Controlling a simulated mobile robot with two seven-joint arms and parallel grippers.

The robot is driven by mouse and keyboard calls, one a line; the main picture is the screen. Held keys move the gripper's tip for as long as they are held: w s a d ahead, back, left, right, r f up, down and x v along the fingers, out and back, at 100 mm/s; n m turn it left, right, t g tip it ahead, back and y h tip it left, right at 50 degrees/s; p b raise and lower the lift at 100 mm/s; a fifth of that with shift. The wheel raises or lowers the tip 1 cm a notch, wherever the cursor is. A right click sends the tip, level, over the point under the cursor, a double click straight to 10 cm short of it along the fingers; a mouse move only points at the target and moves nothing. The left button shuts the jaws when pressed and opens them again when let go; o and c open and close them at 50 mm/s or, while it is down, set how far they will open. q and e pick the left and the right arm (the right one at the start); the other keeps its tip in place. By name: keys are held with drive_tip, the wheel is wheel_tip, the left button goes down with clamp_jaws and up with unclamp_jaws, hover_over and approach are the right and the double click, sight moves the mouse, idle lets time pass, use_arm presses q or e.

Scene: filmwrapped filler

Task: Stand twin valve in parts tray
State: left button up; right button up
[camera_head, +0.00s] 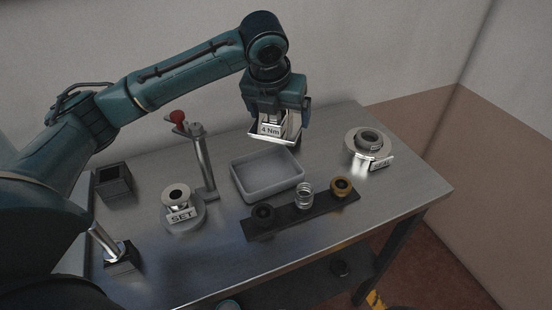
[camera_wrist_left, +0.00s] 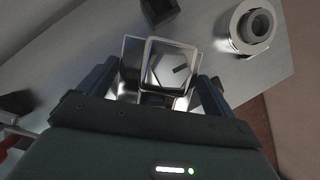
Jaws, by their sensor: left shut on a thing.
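My left gripper (camera_head: 274,120) is above the back of the table, behind the grey tray (camera_head: 268,190). It is shut on a shiny metal part (camera_wrist_left: 168,72), whose hexagonal face shows between the fingers in the left wrist view. A white "4 Nm" label (camera_head: 270,129) and bright metal show directly under the gripper; I cannot tell whether they belong to the held part or to a fixture. The part is mostly hidden, so I cannot confirm that it is the twin valve. The tray looks empty. My right gripper is not in view.
A dark strip (camera_head: 285,220) in front of the tray bears a black ring, a clear ribbed piece and an amber ring. A "SET" fixture (camera_head: 182,214) and red-knobbed post (camera_head: 204,165) stand left. A round metal fixture (camera_head: 369,146) stands right.

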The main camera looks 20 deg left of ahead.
sight(271, 123)
use_arm(q)
wheel_tip(271, 123, down, 5)
drive_tip(key=shift+s+f, duration=0.1)
drive_tip(key=shift+f, duration=0.1)
wheel_tip(271, 123, down, 3)
drive_tip(key=shift+f, duration=0.5)
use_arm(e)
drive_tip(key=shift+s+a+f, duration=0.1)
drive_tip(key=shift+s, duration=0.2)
use_arm(q)
drive_tip(key=o, duration=1.5)
drive_tip(key=shift+f, duration=0.2)
drive_tip(key=shift+c, duration=0.2)
drive_tip(key=shift+r, duration=0.1)
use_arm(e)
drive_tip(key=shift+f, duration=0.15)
use_arm(q)
drive_tip(key=v, duration=1.2)
drive_tip(key=shift+s, duration=0.1)
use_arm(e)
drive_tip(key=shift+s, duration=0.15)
